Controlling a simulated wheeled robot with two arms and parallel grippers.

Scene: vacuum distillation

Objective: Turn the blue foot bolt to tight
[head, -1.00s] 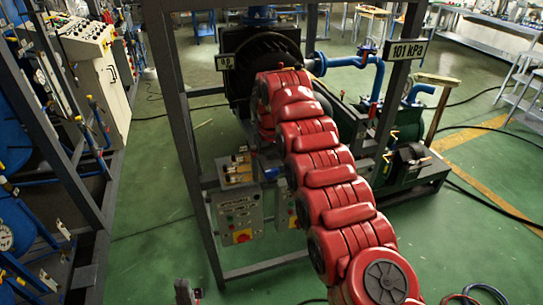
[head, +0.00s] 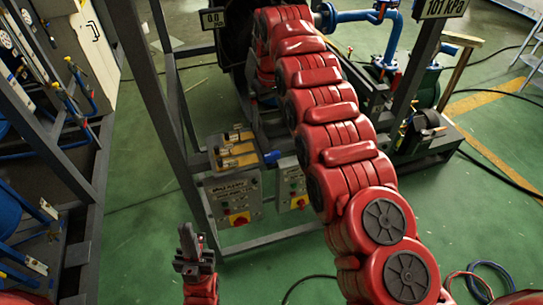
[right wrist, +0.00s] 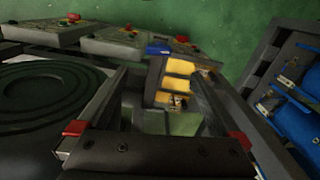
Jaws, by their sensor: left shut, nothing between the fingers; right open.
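A small blue part (head: 272,157) sits beside several yellow blocks (head: 236,153) above the control boxes. It also shows in the right wrist view (right wrist: 158,47), beyond my fingers. I cannot tell if it is the blue foot bolt, and no other bolt is clear. My right gripper (right wrist: 157,75) is open and empty, its two dark fingers spread towards the yellow blocks. In the head view its fingers are hidden by my red right arm. My left gripper (head: 187,230) is shut and empty, pointing up at the lower middle, apart from the frame.
A grey steel frame (head: 150,100) stands around the equipment. Control boxes (head: 236,199) with red-and-yellow switches hang low on it. A gauge sign reading 101 kPa (head: 443,8) and blue pipes (head: 366,17) are at the upper right. Green floor (head: 150,235) is free at left; hoses (head: 490,275) lie at right.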

